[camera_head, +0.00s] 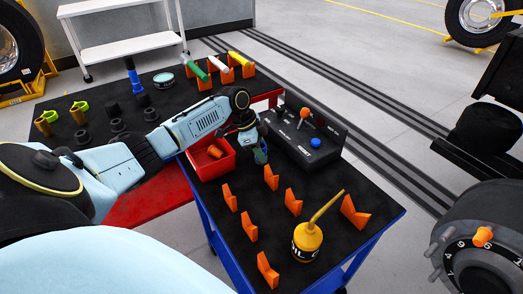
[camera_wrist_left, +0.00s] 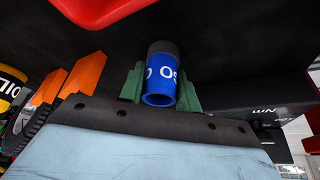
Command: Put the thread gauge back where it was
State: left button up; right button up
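My left gripper (camera_head: 260,154) hangs over the near black tabletop, between the red bin and the black control box. In the left wrist view its green fingers (camera_wrist_left: 160,88) stand on both sides of a blue cylinder (camera_wrist_left: 160,86) with white lettering and a dark grey end, and look closed on it. This may be the thread gauge; the lettering is only partly readable. In the head view the held piece is mostly hidden by the gripper. Orange V-shaped holders (camera_head: 293,202) stand empty in front of the gripper. My right gripper is not in view.
The red bin (camera_head: 225,168) holds an orange piece. The control box (camera_head: 305,148) has an orange-topped lever and blue button. A yellow oil can (camera_head: 307,241) stands near the front edge. The back table (camera_head: 65,100) carries sockets and tools. A wheel hub (camera_head: 480,250) is at right.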

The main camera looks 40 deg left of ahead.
pick_arm(q)
jog(key=o, duration=0.4)
jog(key=shift+c, duration=0.2)
jog(key=shift+a+r, duration=0.1)
jog(key=shift+r, duration=0.1)
jog(key=shift+s+a+r, duration=0.15)
jog(key=shift+r, duration=0.2)
jog(key=p+v, duration=0.3)
jog(key=v, duration=0.8)
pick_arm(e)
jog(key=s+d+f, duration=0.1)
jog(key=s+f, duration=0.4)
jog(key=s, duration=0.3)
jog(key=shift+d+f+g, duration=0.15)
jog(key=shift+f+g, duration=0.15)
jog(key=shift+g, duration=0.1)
